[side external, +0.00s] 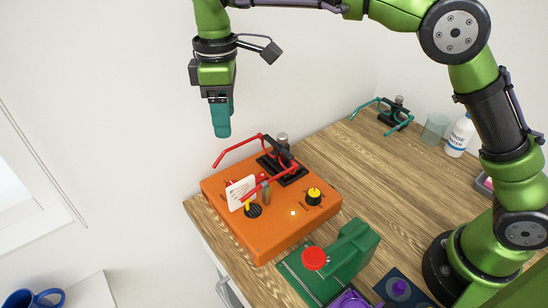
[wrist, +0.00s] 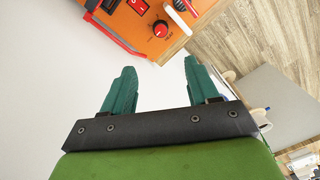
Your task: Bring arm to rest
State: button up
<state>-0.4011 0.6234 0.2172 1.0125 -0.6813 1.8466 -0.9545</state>
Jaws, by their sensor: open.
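My gripper (side external: 221,131) hangs fingers down in the upper left of the side view, in the air above and behind the orange box (side external: 268,235). In the wrist view my gripper (wrist: 160,72) shows two teal fingers spread apart with nothing between them. It touches nothing. The orange box also shows in the wrist view (wrist: 122,22), beyond the fingertips, with a red knob (wrist: 160,29).
The orange box carries a red-armed stand (side external: 285,170), a white card (side external: 240,193) and dials. A green device with a red knob (side external: 314,258) stands at the front. A teal-armed stand (side external: 392,113), a beaker (side external: 434,129) and a white bottle (side external: 460,136) stand at the back. The wooden tabletop (side external: 395,180) is clear mid-right.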

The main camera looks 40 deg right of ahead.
jog(key=s+d+r+m+t+y, duration=0.1)
jog(key=s+d+m+t, duration=0.6)
jog(key=s+d+m, duration=0.8)
jog(key=s+d, duration=0.5)
jog(key=d, duration=0.2)
jog(key=shift+s+d+t+y, duration=0.25)
jog(key=shift+d+t+y, duration=0.05)
jog(key=shift+y, duration=0.1)
